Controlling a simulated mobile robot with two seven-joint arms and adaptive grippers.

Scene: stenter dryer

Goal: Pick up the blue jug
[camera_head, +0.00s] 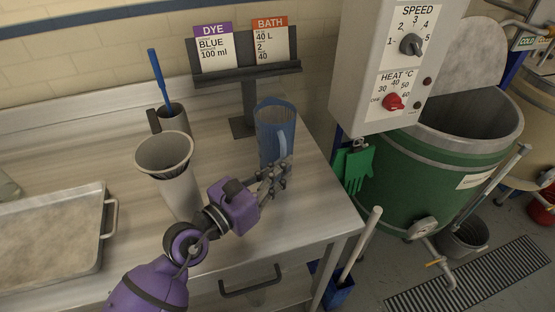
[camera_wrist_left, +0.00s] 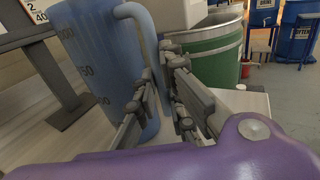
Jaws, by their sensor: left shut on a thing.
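The blue jug (camera_head: 268,128) stands upright on the metal bench, near its right end, with its handle toward the right. It is see-through blue with a pale handle. My left gripper (camera_head: 283,172) is at the jug's handle side, with its fingers shut on the handle. In the left wrist view, the jug (camera_wrist_left: 88,50) fills the left part, with volume marks on its side. The gripper fingers (camera_wrist_left: 162,92) lie on both sides of the lower handle there. My right gripper is not seen.
A grey cup with a dark liner (camera_head: 165,160) and a mug with a blue stick (camera_head: 172,118) stand left of the jug. A card stand (camera_head: 243,78) is behind it. A metal tray (camera_head: 50,240) lies left. The control box (camera_head: 385,60) and green vat (camera_head: 430,170) are right.

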